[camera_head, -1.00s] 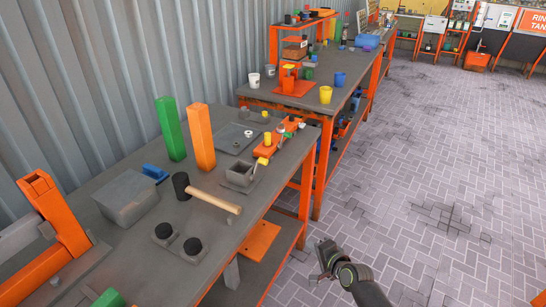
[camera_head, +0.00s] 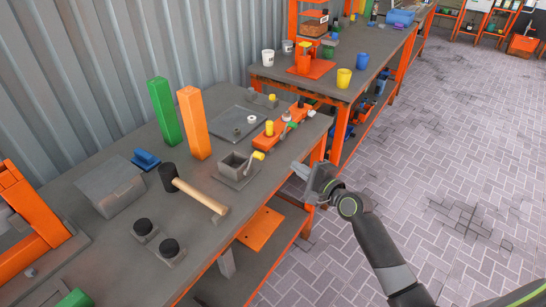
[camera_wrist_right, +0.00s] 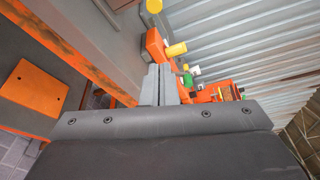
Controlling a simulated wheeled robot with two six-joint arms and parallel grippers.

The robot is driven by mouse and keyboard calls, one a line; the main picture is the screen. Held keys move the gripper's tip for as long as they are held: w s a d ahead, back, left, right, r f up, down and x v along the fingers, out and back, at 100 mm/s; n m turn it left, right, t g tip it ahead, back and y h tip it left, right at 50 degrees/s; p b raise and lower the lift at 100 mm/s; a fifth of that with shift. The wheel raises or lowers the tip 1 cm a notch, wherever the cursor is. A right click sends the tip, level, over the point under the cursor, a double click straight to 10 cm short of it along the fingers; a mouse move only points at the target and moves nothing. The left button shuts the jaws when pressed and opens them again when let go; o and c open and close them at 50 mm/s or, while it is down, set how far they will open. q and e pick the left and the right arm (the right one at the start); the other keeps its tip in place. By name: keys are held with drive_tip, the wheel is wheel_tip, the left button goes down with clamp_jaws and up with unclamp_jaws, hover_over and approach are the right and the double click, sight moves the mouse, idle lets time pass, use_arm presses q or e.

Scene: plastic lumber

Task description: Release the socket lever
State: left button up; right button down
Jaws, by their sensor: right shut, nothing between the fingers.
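A grey open-topped square socket (camera_head: 233,165) sits on a flat plate near the bench's front edge. A lever with a yellow knob (camera_head: 258,155) stands at its right side, tilted. My right gripper (camera_head: 297,171) is shut and empty, off the bench's front edge to the right of the lever, apart from it. Its closed fingers (camera_wrist_right: 159,86) show in the right wrist view. There a yellow knob (camera_wrist_right: 154,6), probably the lever's, is cut by the top edge. My left gripper is not in view.
An orange fixture (camera_head: 281,133) with a yellow cylinder and small handles stands behind the socket. A mallet (camera_head: 199,194) lies to the left. Green (camera_head: 165,111) and orange (camera_head: 194,122) posts stand further back. Open floor lies right of the bench.

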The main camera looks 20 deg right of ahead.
drive_tip(key=b+x, duration=0.1)
drive_tip(key=x, duration=0.9)
drive_tip(key=shift+d, duration=0.1)
drive_tip(key=a+p, duration=0.1)
drive_tip(key=s+a+r+p, duration=0.1)
drive_tip(key=shift+s+a+r+p, duration=0.1)
drive_tip(key=shift+s+r+p, duration=0.05)
drive_tip(key=shift+s+p, duration=0.15)
drive_tip(key=shift+s+a+r, duration=0.1)
drive_tip(key=shift+s+a, duration=0.2)
drive_tip(key=shift+a, duration=0.1)
